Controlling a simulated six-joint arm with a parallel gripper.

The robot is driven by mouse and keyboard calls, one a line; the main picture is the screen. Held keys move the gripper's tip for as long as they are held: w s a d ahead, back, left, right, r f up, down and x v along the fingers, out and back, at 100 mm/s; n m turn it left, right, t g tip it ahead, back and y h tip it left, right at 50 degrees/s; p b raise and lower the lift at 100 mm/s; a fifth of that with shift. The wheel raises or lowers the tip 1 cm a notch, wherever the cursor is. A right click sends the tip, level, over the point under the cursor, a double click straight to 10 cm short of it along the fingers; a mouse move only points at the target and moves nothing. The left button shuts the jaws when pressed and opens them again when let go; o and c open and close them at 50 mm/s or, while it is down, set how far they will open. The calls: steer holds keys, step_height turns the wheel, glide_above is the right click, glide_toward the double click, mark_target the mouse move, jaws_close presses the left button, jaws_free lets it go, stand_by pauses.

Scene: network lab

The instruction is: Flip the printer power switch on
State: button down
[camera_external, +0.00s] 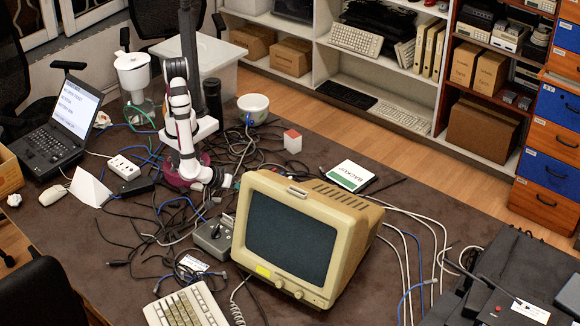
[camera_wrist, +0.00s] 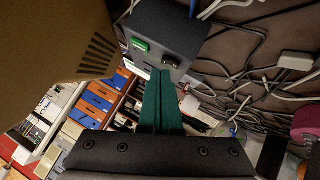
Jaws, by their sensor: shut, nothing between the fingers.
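My gripper (camera_wrist: 162,76) is shut and empty in the wrist view, its two dark green fingers pressed together. The fingertips are at the lower edge of a dark grey box (camera_wrist: 178,28); I cannot tell whether they touch it. The box carries a green rocker switch (camera_wrist: 140,44) and a dark round part (camera_wrist: 170,62). In the external view a grey box with a black lever (camera_external: 213,238) stands left of the beige monitor; I cannot tell whether it is the same box. No thing is clearly recognisable as a printer, and the switch's on or off position is unclear.
The beige monitor (camera_external: 290,240) stands at the table's front centre. Tangled black cables (camera_external: 180,222) and a keyboard (camera_external: 186,308) lie left of it. A white bowl (camera_external: 253,107), a red-and-white cube (camera_external: 292,141) and black equipment (camera_external: 515,275) at the right are also on the table.

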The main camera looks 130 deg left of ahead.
steer(key=shift+w+f, duration=0.1)
steer(key=shift+f, duration=0.15)
steer(key=shift+w+f, duration=0.25)
steer(key=shift+s, duration=0.15)
steer(key=shift+s+f, duration=0.1)
steer(key=shift+s, duration=0.7)
